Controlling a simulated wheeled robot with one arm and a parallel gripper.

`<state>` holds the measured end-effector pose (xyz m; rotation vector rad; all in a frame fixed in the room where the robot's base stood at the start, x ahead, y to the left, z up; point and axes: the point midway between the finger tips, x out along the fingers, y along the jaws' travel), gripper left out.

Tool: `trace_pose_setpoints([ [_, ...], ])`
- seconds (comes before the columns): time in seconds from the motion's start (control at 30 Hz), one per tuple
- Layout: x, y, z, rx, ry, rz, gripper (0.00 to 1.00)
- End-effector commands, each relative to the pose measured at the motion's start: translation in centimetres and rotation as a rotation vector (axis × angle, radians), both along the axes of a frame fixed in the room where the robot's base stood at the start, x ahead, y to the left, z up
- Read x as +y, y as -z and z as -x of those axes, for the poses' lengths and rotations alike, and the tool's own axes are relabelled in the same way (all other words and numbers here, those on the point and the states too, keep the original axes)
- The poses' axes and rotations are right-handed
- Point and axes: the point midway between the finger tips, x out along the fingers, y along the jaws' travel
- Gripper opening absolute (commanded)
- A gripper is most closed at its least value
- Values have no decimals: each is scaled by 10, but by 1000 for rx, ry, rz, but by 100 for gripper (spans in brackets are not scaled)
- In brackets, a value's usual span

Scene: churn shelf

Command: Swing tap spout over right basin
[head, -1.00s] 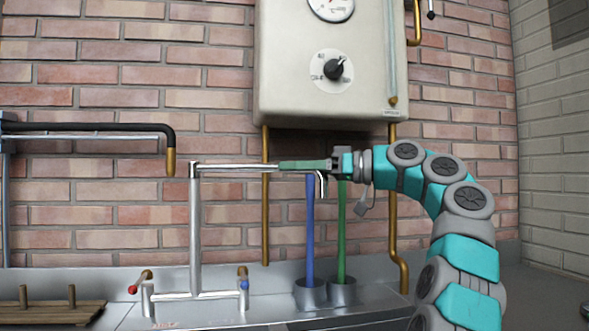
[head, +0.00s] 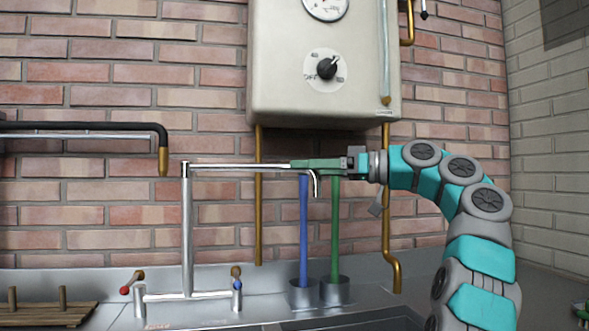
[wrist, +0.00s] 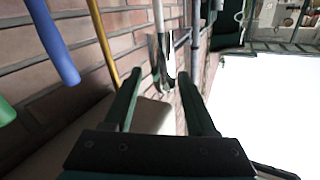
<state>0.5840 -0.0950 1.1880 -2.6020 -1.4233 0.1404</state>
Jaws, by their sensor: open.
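The chrome tap stands on the sink ledge, with an upright column (head: 187,230) and a long spout (head: 235,167) reaching right, its end (head: 316,185) bent down. My gripper (head: 292,165) is open at the spout's outer part, its green fingers level with it in the head view. In the wrist view the spout (wrist: 159,30) shows ahead, between the lines of the two fingertips (wrist: 159,74). Whether a finger touches it I cannot tell. A dark basin (head: 355,323) shows only partly at the bottom edge, right of the tap; the other basin is not clearly visible.
A blue rod (head: 304,230) and a green rod (head: 335,230) stand in metal cups below my gripper. A boiler (head: 320,80) hangs above, with brass pipes (head: 259,200) on the brick wall. A black pipe (head: 90,126) and wooden rack (head: 45,314) are at left.

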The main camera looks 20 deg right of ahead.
Motion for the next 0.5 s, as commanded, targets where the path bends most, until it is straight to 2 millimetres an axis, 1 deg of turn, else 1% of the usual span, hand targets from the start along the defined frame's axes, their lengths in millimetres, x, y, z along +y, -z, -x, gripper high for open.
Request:
trace_pose_setpoints([
  [0.03,-7,1,2,2,6,0,57],
  [0.13,-16,1,8,2,6,-1,57],
  [0.5,-31,0,19,1,3,-1,57],
])
